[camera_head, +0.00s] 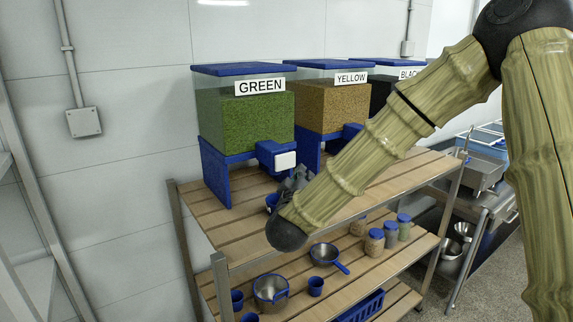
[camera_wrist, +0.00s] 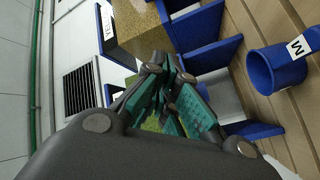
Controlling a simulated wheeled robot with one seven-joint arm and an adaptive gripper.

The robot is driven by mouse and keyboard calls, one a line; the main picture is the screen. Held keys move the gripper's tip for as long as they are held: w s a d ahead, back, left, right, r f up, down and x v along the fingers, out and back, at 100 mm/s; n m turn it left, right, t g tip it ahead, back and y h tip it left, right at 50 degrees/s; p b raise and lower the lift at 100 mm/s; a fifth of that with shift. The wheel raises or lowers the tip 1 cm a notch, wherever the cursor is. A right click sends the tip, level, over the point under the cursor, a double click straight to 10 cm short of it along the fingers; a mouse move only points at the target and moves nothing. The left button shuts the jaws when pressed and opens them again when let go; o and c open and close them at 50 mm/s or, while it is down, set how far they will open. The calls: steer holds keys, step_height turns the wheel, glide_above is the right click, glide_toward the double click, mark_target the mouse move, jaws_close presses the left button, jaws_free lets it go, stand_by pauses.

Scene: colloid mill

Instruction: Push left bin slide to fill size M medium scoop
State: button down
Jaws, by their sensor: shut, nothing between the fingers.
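The left bin (camera_head: 245,115) is a clear box of green grains labelled GREEN, with a blue lid, on a blue stand. Its slide (camera_head: 285,160) has a white front face on a blue housing at the lower right. My gripper (camera_head: 294,176) is just below the slide in the head view; I cannot tell whether they touch. In the wrist view my gripper's teal fingers (camera_wrist: 168,95) are together and empty. The blue medium scoop (camera_wrist: 272,72), marked M, stands on the shelf slats in the wrist view. In the head view a blue cup shape (camera_head: 271,201), mostly hidden by my gripper, is probably this scoop.
The YELLOW bin (camera_head: 330,105) and the BLACK bin (camera_head: 381,92) stand to the right on the same wooden shelf (camera_head: 215,220). The lower shelf holds a pot (camera_head: 270,290), a blue-handled pan (camera_head: 325,255), cups and jars (camera_head: 375,242). My arm covers part of the upper shelf.

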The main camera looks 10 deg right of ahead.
mark_target(292, 163)
steer(key=shift+w+a, duration=0.3)
steer(key=shift+w, duration=0.5)
steer(key=shift+w+a, duration=0.25)
steer(key=shift+w, duration=0.55)
steer(key=shift+w+a+p, duration=0.1)
steer(key=shift+p, duration=0.2)
steer(key=shift+w+a, duration=0.15)
steer(key=shift+w, duration=0.15)
steer(key=shift+w+a, duration=0.3)
steer(key=shift+w, duration=0.65)
stand_by(1.7)
steer(key=shift+s, duration=0.15)
steer(key=shift+s+d+p, duration=0.2)
steer(key=shift+s+d, duration=0.05)
steer(key=shift+s, duration=0.35)
steer(key=shift+s+d+p, duration=0.15)
steer(key=shift+s+d, duration=0.05)
steer(key=shift+s, duration=0.4)
steer(key=shift+s+d, duration=0.3)
steer(key=shift+s, duration=0.5)
steer(key=shift+s+d, duration=0.25)
steer(key=shift+s, duration=0.5)
steer(key=shift+s+d, duration=0.3)
steer(key=shift+s, duration=0.5)
